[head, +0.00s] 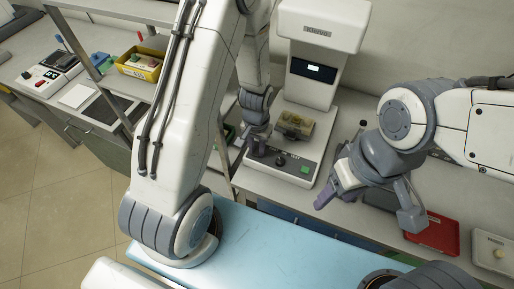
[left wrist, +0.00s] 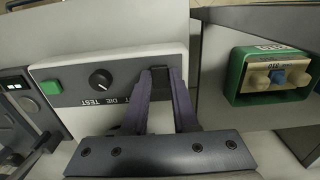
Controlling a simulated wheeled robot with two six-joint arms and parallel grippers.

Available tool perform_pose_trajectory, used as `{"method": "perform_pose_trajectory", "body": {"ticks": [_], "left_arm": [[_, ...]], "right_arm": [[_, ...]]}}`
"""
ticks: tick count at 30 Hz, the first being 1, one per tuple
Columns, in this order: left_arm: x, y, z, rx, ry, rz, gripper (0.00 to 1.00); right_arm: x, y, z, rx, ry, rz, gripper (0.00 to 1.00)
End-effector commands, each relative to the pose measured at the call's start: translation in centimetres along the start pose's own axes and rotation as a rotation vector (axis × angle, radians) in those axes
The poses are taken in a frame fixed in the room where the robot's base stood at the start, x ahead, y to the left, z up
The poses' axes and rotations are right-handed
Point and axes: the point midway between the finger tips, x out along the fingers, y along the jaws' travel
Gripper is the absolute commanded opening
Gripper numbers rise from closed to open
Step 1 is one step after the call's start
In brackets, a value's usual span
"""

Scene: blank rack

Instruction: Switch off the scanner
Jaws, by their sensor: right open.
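The scanner (head: 320,35) is a tall white machine on the back bench. Its small display (head: 313,68) is lit. Its front panel has a green button and a knob; in the left wrist view the green button (left wrist: 51,88), the knob (left wrist: 101,79) and a black switch (left wrist: 161,76) show. My left gripper (head: 258,147) is at the panel's left end and hides the switch in the head view. In the left wrist view my left gripper (left wrist: 162,75) has one finger on each side of the switch; whether they press on it is unclear. My right gripper (head: 325,197) is open and empty, right of the scanner.
A brownish item (head: 296,122) sits in the scanner's bay. A green box (left wrist: 238,75) with small blocks is beside the panel. A red tray (head: 436,236) lies on the right bench. A light blue surface (head: 270,245) is in front.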

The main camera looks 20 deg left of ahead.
Motion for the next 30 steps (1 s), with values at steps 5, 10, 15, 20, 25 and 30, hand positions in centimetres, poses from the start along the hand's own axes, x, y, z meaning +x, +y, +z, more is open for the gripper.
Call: {"method": "perform_pose_trajectory", "body": {"ticks": [5,10,15,20,25,30], "left_arm": [[-0.3,0.0,-0.3,0.0,-0.067,0.0,0.0],[-0.1,0.0,-0.4,0.001,-0.115,0.001,0.0],[-0.1,0.0,-0.3,0.001,-0.116,0.001,0.0],[-0.1,0.0,-0.3,0.001,-0.115,0.001,0.57],[-0.1,0.0,-0.3,0.0,-0.115,0.001,0.57],[-0.2,0.0,-0.4,0.0,-0.114,0.001,0.57]], "right_arm": [[-1.2,-0.1,-0.1,0.0,0.0,0.0,0.61],[-1.5,-0.1,-0.1,0.001,0.0,0.0,0.61],[-1.4,-0.1,-0.1,0.001,0.0,0.0,0.61],[-1.4,-0.1,-0.1,0.001,0.0,0.0,0.61],[-1.4,-0.1,-0.1,0.001,0.0,0.0,0.61],[-1.4,-0.1,-0.1,0.001,0.0,0.0,0.61]]}}
